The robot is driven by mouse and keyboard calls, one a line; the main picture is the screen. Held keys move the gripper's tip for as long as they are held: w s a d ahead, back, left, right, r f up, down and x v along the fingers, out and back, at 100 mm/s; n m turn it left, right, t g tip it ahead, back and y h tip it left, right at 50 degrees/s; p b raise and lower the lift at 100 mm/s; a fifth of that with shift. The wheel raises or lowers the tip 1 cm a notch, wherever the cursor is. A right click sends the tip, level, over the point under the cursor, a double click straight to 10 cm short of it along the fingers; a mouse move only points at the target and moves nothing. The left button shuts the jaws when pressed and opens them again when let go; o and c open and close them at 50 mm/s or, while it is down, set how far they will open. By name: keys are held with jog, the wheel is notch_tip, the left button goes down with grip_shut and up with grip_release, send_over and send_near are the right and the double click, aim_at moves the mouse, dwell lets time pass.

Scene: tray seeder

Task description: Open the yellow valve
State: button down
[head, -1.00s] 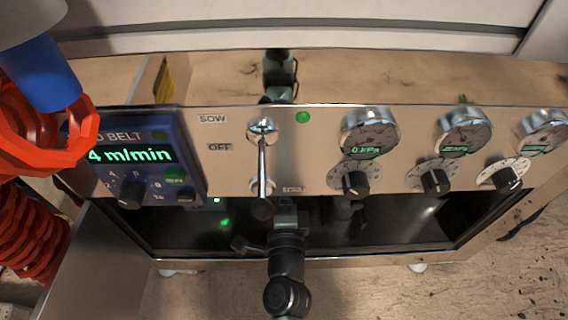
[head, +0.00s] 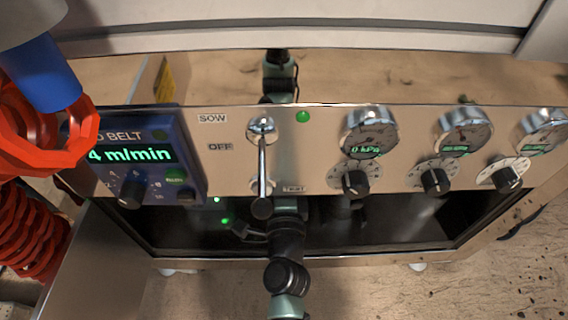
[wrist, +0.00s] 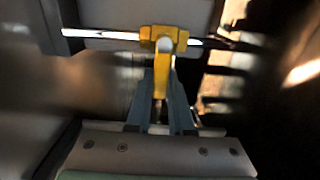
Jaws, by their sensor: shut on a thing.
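The yellow valve (wrist: 164,40) shows in the wrist view. It sits on a thin, light horizontal pipe (wrist: 100,35), and its yellow lever points down the picture toward me. My gripper (wrist: 161,92) has its two blue-grey fingers closed on both sides of the lever. In the head view my arm passes behind and below the front panel. My gripper and the valve are hidden there.
The steel front panel (head: 233,170) carries a toggle lever (head: 262,165), several gauges and knobs, and a blue belt-speed box (head: 150,150). Red coiled hose (head: 35,235) hangs at the left. Dark machine parts crowd the right side of the wrist view.

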jog(key=shift+r+n, duration=0.15)
jog(key=shift+n, duration=0.15)
jog(key=n+p, duration=0.1)
jog(key=r+n+p, duration=0.1)
jog(key=n, duration=0.1)
jog(key=shift+a+r+n, duration=0.15)
jog(key=shift+r+n, duration=0.15)
jog(key=n+p, duration=0.1)
jog(key=r+n+p, duration=0.1)
jog(key=n, duration=0.1)
jog(key=a+r+n+p, duration=0.1)
jog(key=n+p, duration=0.1)
jog(key=shift+a, duration=0.1)
jog(key=n+p, duration=0.2)
jog(key=a+r+n+p, duration=0.1)
jog(key=n+p, duration=0.1)
jog(key=shift+a, duration=0.1)
jog(key=n+p, duration=0.1)
jog(key=a+n+p, duration=0.1)
jog(key=p, duration=0.1)
jog(key=shift+a+f+n+p, duration=0.1)
jog(key=shift+a+n+p, duration=0.1)
jog(key=shift+n+p, duration=0.45)
jog(key=shift+a+f+n+p, duration=0.1)
jog(key=shift+a+n+p, duration=0.1)
jog(key=shift+n+p, duration=0.4)
jog(key=shift+n, duration=0.25)
jog(key=c, duration=0.8)
grip_release()
jog(key=shift+s, duration=0.15)
